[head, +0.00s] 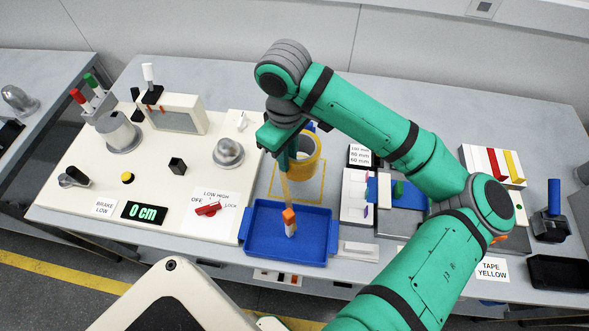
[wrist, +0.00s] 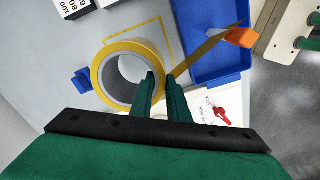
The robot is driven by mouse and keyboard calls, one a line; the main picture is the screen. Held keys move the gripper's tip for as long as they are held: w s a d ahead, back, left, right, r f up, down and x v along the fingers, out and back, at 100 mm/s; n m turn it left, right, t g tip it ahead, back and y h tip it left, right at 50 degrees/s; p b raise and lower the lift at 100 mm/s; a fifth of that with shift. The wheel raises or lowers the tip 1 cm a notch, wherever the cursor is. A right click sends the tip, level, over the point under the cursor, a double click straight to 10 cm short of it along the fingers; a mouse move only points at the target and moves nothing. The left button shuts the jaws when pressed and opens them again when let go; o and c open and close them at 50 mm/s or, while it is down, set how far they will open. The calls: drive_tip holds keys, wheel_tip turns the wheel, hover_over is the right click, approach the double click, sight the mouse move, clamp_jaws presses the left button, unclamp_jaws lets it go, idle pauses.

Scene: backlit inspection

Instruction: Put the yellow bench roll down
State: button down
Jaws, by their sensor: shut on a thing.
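The yellow bench roll (head: 317,165) is a wide ring with a grey inside, near the middle of the bench. In the wrist view the roll (wrist: 98,82) is between my fingers at its near right wall. My gripper (wrist: 162,88) is shut on that wall, one finger at the hole, the other outside. In the head view my gripper (head: 284,158) hides the roll's left side. A yellow outline (head: 322,190) is marked on the bench by the roll. I cannot tell whether the roll touches the bench. A tan strip (wrist: 205,48) runs from beside the roll towards an orange piece (wrist: 240,37).
A blue tray (head: 262,249) lies in front of the outline, with the orange piece (head: 289,217) over it. A cream panel with knobs (head: 92,168) is to the left. A block with a blue part (head: 404,222) is close on the right. Bare bench (head: 225,85) shows behind.

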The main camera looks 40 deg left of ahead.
sight(289, 173)
drive_tip(key=shift+f, duration=3.4)
drive_tip(key=shift+f, duration=0.15)
drive_tip(key=c, duration=1.7)
unclamp_jaws()
drive_tip(key=shift+w, duration=0.1)
drive_tip(key=r, duration=1.2)
drive_tip(key=shift+s+r, duration=0.15)
drive_tip(key=shift+s, duration=0.05)
